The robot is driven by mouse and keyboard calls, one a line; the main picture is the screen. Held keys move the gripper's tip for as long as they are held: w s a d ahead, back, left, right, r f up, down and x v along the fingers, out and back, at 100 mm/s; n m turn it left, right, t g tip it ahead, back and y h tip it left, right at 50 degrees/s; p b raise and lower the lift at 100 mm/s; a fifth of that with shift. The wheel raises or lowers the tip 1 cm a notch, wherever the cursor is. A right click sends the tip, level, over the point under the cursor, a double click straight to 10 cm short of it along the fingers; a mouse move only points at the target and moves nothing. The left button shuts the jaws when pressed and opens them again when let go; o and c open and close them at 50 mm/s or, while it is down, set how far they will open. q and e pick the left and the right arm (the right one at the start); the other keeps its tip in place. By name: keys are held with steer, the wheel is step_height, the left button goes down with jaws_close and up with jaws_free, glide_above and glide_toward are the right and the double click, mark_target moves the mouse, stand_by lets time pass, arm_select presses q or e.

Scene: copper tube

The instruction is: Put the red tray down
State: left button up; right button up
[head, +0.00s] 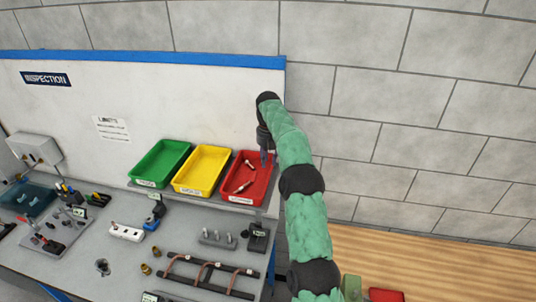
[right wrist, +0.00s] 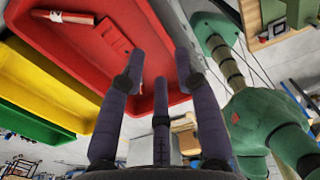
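The red tray (head: 262,190) sits at the right end of a row of trays on the inspection bench, level beside the yellow tray. It holds a few small copper-and-white pieces (head: 246,184). My right gripper (head: 267,157) is at the tray's back right edge, pointing down. In the right wrist view the fingers (right wrist: 160,75) are spread apart, with the red tray (right wrist: 85,50) filling the upper left. One finger overlaps the tray's inside and another lies near its rim; I cannot tell whether they touch it. My left gripper is not in view.
The yellow tray (head: 202,168) and green tray (head: 160,163) stand to the left. A rack with copper tubes (head: 208,272) and small fixtures lies on the grey bench in front. A white board (head: 70,110) stands behind. Another red object (head: 385,294) shows at the bottom right.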

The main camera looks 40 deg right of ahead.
steer(key=shift+r+p, duration=0.35)
steer(key=shift+r, duration=1.2)
